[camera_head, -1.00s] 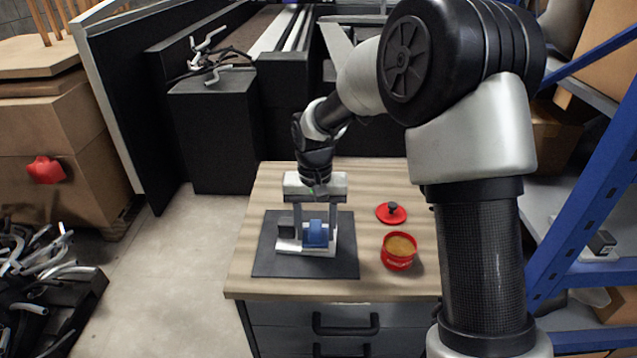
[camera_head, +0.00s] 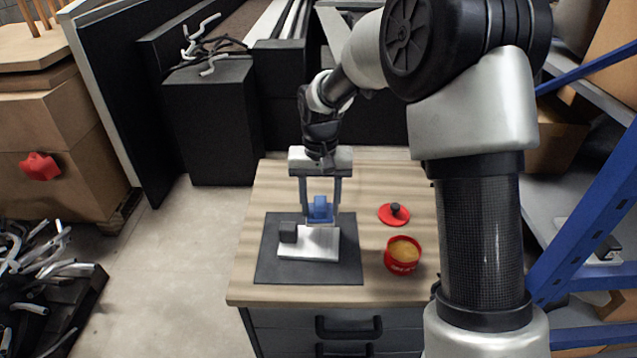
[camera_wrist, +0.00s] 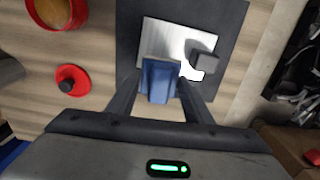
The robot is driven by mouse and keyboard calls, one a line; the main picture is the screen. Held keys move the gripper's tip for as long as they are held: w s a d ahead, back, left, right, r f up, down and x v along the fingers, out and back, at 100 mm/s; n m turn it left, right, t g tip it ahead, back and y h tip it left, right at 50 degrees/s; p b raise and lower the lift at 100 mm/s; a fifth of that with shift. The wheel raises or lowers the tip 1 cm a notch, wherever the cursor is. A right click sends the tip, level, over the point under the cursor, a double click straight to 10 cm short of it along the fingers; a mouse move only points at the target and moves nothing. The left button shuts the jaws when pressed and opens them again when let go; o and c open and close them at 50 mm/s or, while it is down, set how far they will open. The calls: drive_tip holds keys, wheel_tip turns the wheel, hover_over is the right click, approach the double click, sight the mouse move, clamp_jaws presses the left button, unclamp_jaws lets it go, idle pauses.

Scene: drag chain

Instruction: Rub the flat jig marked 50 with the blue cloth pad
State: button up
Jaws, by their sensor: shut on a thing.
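The flat jig is a pale metal plate (camera_head: 312,246) lying on a dark mat, also in the wrist view (camera_wrist: 172,38). No marking on it is legible. A small black block (camera_head: 288,232) sits at its left side, on the right in the wrist view (camera_wrist: 205,56). My gripper (camera_head: 320,204) is shut on the blue cloth pad (camera_head: 320,212), seen between the fingers in the wrist view (camera_wrist: 158,78). The pad is at the plate's far edge in the head view and overlaps part of it in the wrist view. I cannot tell whether they touch.
The dark mat (camera_head: 270,268) lies on a wooden worktop (camera_head: 380,178) above drawers. To its right are an open red tin (camera_head: 402,262) with tan contents and its red lid (camera_head: 395,214). Blue shelving (camera_head: 590,215) stands at far right.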

drive_tip(key=shift+r+p, duration=1.25)
drive_tip(key=shift+r, duration=0.9)
drive_tip(key=shift+f, duration=0.1)
